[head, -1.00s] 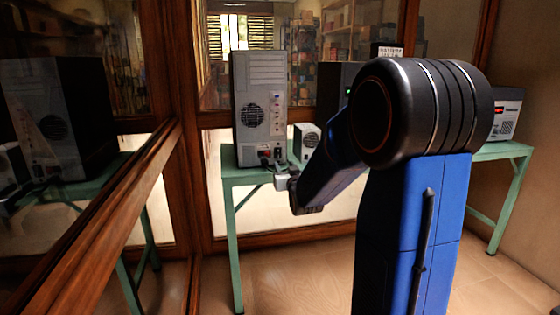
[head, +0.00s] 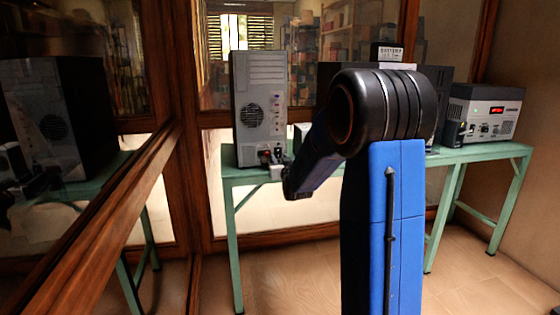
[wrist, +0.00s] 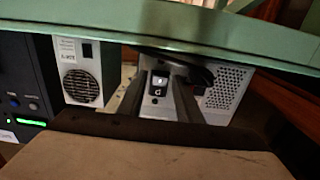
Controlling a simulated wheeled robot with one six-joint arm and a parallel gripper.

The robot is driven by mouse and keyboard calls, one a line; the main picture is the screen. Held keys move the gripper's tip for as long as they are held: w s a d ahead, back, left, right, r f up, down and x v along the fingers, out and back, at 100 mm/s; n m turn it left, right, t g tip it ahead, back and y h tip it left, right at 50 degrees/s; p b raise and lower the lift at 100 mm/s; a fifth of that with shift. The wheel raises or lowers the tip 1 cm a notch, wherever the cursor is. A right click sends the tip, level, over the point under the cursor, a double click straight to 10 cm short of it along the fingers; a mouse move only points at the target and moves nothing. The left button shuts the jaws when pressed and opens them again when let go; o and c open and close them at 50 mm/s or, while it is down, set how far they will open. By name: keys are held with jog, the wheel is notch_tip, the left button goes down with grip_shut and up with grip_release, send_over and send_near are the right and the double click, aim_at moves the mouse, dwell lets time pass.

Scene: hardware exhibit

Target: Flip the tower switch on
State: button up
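The grey computer tower (head: 260,105) stands upright on the left end of the green table, its fan and ports facing me. In the head view, my gripper (head: 277,172) is low at the tower's lower right, close to its red and black socket area (head: 265,156). In the wrist view, a black rocker switch (wrist: 158,83) with white markings shows between my two grey fingers (wrist: 157,98). The fingers are apart with nothing held. A perforated metal panel (wrist: 226,88) is right of them. Whether a finger touches the switch cannot be told.
The green table (head: 480,152) runs along the glass wall. A small white box with a round grille (wrist: 82,80) is beside the fingers. A battery box (head: 388,53) and a grey instrument (head: 485,112) stand farther right. A wooden rail (head: 100,215) borders the left side.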

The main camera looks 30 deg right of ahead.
grip_shut()
jog(key=shift+w+f+t, duration=0.1)
jog(key=shift+f+t, duration=0.1)
jog(key=shift+t, duration=0.3)
jog(key=shift+o, duration=1.6)
grip_release()
jog(key=v, duration=1.7)
jog(key=shift+f, duration=0.15)
jog(key=shift+a, duration=0.15)
